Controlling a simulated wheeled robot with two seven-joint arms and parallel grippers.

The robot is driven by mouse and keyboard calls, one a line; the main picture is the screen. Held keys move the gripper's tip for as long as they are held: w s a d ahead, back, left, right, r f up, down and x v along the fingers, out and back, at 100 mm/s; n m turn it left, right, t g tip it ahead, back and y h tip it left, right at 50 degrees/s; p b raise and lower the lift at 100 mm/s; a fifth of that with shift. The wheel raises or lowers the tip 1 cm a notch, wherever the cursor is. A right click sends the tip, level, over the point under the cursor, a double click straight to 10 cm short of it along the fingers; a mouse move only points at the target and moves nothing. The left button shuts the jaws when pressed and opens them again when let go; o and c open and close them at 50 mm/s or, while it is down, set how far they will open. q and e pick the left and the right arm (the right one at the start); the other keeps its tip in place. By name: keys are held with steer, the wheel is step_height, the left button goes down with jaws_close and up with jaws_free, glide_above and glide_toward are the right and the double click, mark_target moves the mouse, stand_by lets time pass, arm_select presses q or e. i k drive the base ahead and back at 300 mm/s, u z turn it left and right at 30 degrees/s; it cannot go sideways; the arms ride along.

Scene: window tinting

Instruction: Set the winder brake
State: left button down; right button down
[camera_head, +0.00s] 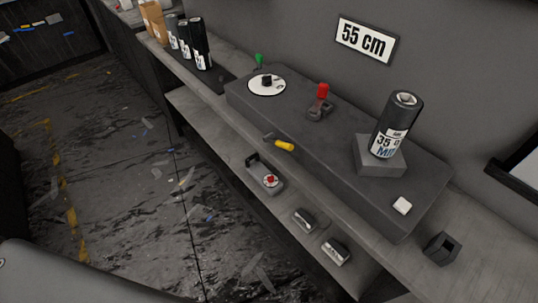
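The winder is a long dark grey box (240,96) on the bench along the wall. A red-handled lever (322,91) stands up on a small metal bracket on its top; it may be the brake, but no label shows. A white dial (256,90) with a black knob is at its far end, with a green-tipped part (259,59) behind it. A yellow-handled crank (284,146) sticks out of the front side. A dark film roll (398,120), labelled 35, stands upright on a grey block (376,162) near the right end. Neither of my grippers is in view.
A black open holder (442,248) is on the bench. A device with a red mark (269,180) and two metal-topped pieces (305,219) lie on the lower shelf. Several rolls (196,45) stand far left. A wall sign (366,40) reads 55 cm.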

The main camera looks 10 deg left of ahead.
mark_target(280, 143)
steer(key=u, duration=1.2)
steer(key=k, duration=0.85)
steer(key=z, duration=1.85)
